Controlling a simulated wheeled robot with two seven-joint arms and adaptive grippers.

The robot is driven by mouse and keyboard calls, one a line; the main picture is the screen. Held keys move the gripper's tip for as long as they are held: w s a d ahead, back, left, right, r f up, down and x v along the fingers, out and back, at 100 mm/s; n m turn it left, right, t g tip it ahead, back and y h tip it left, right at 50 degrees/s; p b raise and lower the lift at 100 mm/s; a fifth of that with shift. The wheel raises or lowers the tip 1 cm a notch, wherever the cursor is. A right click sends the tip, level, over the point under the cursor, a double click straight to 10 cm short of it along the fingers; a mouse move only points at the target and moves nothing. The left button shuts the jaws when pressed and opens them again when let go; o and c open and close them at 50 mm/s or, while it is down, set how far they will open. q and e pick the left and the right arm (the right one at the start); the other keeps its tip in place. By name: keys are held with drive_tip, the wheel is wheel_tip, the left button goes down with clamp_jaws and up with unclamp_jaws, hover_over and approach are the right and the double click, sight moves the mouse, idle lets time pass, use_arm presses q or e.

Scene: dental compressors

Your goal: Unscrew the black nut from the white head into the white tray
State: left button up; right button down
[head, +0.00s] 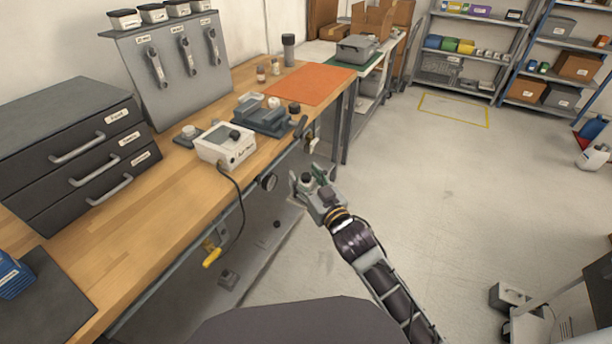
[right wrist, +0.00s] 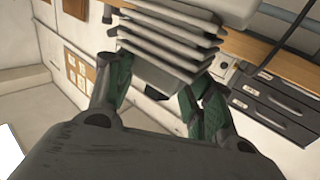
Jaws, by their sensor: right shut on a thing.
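My right gripper (head: 312,178) is in front of the bench's front edge, over the floor. In the right wrist view its green-grey fingers (right wrist: 160,85) are on either side of a white finned head (right wrist: 180,42), shut on it. A small dark piece, which looks like the black nut (right wrist: 156,95), shows at the head's near end between the fingers. In the head view the held head is small and mostly hidden by the fingers. My left gripper is not in view.
The wooden bench (head: 190,185) holds a white control box (head: 226,145), a dark blue-grey fixture (head: 264,118), an orange mat (head: 306,83) and a drawer unit (head: 75,150). A yellow-handled valve (head: 212,256) hangs below its edge.

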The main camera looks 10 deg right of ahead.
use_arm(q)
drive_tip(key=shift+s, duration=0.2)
use_arm(e)
drive_tip(key=shift+s+y, duration=0.15)
drive_tip(key=shift+y, duration=0.15)
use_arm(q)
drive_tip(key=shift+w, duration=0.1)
use_arm(e)
drive_tip(key=shift+s+f+n+y, duration=0.1)
drive_tip(key=shift+n+y, duration=0.2)
drive_tip(key=shift+n, duration=0.1)
drive_tip(key=shift+s+a+f+n+g+y, duration=0.1)
drive_tip(key=shift+s+f+n+g+y, duration=0.15)
drive_tip(key=shift+s+n+g+y, duration=0.25)
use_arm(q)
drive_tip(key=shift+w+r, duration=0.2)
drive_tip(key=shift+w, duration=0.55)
use_arm(e)
drive_tip(key=shift+w, duration=0.1)
drive_tip(key=shift+f+y, duration=0.1)
drive_tip(key=shift+y, duration=0.2)
drive_tip(key=shift+s+a+f+n+g+y, duration=0.2)
drive_tip(key=shift+s+n+g+y, duration=0.2)
drive_tip(key=shift+n+g+y, duration=0.25)
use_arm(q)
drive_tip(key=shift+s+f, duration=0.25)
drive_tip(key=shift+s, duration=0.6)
use_arm(e)
drive_tip(key=shift+s+d, duration=0.1)
